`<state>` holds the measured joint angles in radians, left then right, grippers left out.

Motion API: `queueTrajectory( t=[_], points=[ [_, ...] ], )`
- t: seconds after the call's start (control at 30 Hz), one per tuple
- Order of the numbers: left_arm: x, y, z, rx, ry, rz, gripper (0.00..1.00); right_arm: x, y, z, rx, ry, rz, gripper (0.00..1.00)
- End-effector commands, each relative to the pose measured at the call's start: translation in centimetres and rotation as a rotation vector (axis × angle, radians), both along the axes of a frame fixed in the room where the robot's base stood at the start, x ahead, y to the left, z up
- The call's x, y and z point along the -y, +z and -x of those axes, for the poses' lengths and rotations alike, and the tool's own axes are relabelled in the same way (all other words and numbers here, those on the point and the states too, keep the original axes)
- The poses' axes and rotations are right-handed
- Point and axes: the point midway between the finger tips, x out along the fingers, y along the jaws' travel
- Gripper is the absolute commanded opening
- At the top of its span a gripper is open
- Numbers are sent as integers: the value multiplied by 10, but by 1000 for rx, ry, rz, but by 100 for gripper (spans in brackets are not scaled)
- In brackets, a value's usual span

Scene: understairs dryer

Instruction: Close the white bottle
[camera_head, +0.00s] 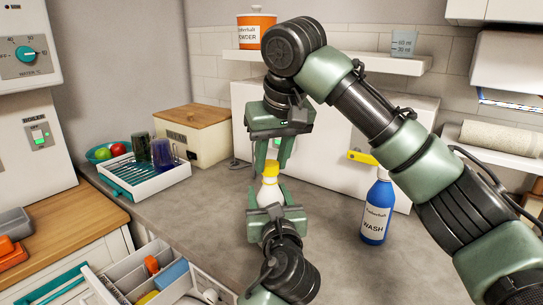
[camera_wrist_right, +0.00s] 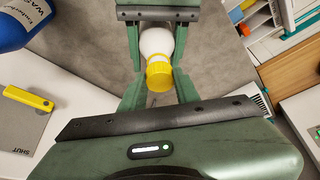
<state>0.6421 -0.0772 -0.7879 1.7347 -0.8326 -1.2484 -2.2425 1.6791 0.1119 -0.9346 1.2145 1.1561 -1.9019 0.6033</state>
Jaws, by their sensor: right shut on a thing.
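The white bottle (camera_head: 268,192) stands upright on the grey counter between my two grippers, with a yellow cap (camera_head: 271,169) on its top. My right gripper (camera_head: 271,165) reaches down from above and is shut on the yellow cap. The right wrist view shows the yellow cap (camera_wrist_right: 159,76) between the fingertips and the white bottle (camera_wrist_right: 156,42) beyond it. My left gripper (camera_head: 269,205) comes from the front, low down, with a finger on each side of the bottle's body, and appears shut on it. The cap's threads and seating are hidden.
A white rack (camera_head: 150,183) with dark mugs and a wooden-lidded box (camera_head: 194,135) are at the left. An open drawer with dividers (camera_head: 130,270) is at front left. A shelf (camera_head: 345,62) hangs above.

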Motion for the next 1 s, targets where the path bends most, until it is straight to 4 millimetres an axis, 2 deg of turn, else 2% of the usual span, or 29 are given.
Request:
queueTrajectory(
  t=[1.0],
  points=[
    [0,0,0,0,0,0,0,0,-11,0,0,-6,0,0]
  ],
)
